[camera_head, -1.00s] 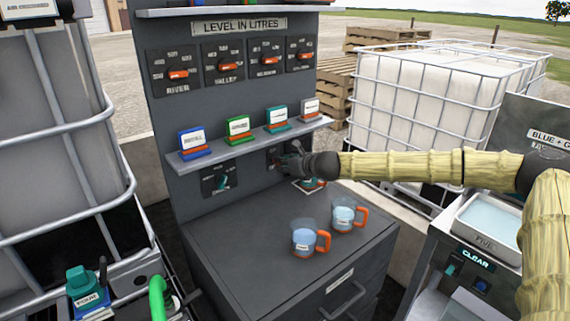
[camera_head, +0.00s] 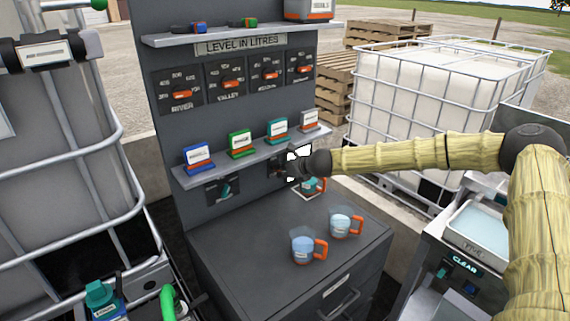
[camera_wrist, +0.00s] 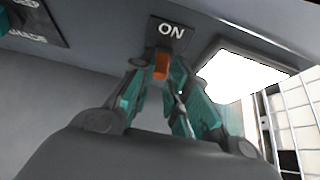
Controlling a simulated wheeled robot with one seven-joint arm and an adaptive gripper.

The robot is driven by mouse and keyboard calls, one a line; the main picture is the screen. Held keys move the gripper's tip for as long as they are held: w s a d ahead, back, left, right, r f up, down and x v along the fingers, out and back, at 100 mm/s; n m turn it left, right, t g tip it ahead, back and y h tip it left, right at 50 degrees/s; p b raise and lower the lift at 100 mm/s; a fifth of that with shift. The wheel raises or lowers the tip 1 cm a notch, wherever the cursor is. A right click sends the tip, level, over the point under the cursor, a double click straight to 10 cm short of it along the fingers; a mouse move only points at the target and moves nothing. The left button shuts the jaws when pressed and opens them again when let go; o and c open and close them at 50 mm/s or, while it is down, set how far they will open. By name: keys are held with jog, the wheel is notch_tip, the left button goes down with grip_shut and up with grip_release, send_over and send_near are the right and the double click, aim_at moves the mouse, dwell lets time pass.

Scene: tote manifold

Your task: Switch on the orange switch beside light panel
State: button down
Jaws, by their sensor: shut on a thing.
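The orange switch (camera_wrist: 161,66) is between my fingertips in the wrist view, just below a black plate reading "ON" (camera_wrist: 171,32). My gripper (camera_wrist: 159,72) has its teal fingers closed around the switch. The light panel (camera_wrist: 240,76) glows bright white just right of the switch. In the head view my gripper (camera_head: 293,169) is at the grey cabinet's back wall, below the small shelf, and hides the switch. Parts of the lit panel (camera_head: 302,149) show white around it.
The shelf (camera_head: 250,160) with several coloured labelled blocks is just above my gripper. Two mugs with orange handles (camera_head: 303,250) (camera_head: 345,224) stand on the cabinet top; another mug (camera_head: 313,184) is close under my gripper. A second black switch plate (camera_head: 222,190) is to the left.

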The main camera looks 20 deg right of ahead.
jog(key=shift+w+r+g+p, duration=0.1)
jog(key=shift+r+g+p, duration=0.35)
jog(key=shift+p, duration=1.15)
jog(key=shift+f+p, duration=0.1)
jog(key=shift+p, duration=0.65)
jog(key=c, duration=1.4)
grip_release()
jog(key=shift+o, duration=0.2)
jog(key=v, duration=1.2)
jog(key=shift+w+r, duration=0.2)
jog(key=shift+a, duration=0.1)
